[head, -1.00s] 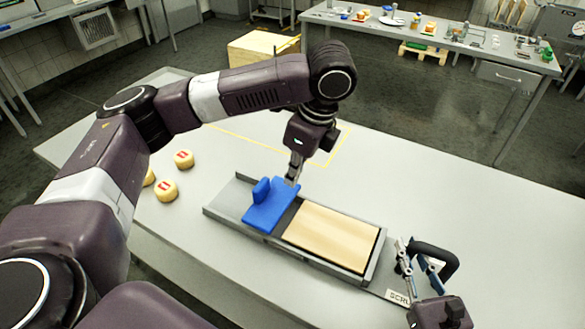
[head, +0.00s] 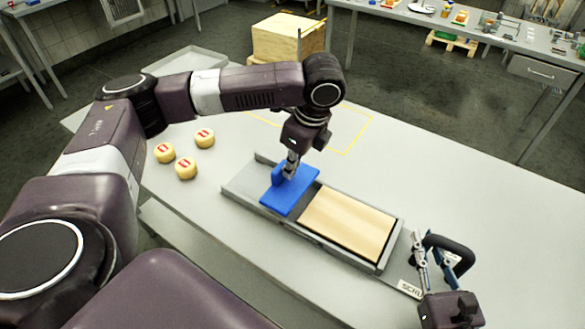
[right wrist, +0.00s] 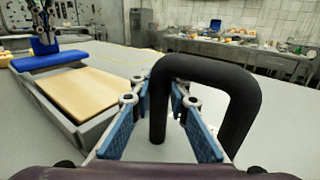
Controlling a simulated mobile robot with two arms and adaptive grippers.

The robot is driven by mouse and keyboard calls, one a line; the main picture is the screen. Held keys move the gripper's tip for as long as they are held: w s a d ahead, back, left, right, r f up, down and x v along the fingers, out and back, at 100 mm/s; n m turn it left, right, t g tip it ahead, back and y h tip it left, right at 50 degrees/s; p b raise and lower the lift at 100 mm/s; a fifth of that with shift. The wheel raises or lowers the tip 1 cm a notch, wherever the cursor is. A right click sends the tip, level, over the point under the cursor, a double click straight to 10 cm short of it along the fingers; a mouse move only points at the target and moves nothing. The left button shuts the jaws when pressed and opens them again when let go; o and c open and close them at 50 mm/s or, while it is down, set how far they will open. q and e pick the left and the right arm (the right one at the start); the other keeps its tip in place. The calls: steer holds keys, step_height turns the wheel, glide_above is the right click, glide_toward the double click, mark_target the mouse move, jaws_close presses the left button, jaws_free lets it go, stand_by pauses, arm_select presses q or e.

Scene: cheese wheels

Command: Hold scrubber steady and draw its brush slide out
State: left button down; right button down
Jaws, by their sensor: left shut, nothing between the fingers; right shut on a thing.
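The scrubber is a long grey tray (head: 240,190) on the table, with a pale wood-coloured panel (head: 348,220) in its right part. The blue brush slide (head: 295,194), a flat plate with an upright tab, lies across the left part. My left gripper (head: 289,174) is shut and empty, its tips down at the blue tab, partly hiding it; contact is unclear. My right gripper (head: 434,252) is shut on the black handle (head: 458,250) at the scrubber's right end. In the right wrist view, the black handle (right wrist: 210,67) rises between its blue-padded fingers.
Several pale cheese wheels with red labels (head: 186,168) sit left of the scrubber. A yellow outlined area (head: 350,135) lies behind it. A wooden crate (head: 288,38) stands beyond the table. The table to the right of the scrubber is clear.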

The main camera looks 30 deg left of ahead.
arm_select(q)
steer(key=shift+a, duration=0.65)
arm_select(e)
steer(key=shift+d, duration=0.1)
arm_select(q)
steer(key=shift+d, duration=0.35)
steer(key=d, duration=0.3)
steer(key=shift+d, duration=0.15)
steer(key=v, duration=1)
steer(key=shift+w+d, duration=0.15)
steer(key=shift+d, duration=0.2)
arm_select(e)
steer(key=c, duration=1.2)
jaws_free()
steer(key=shift+o, duration=0.2)
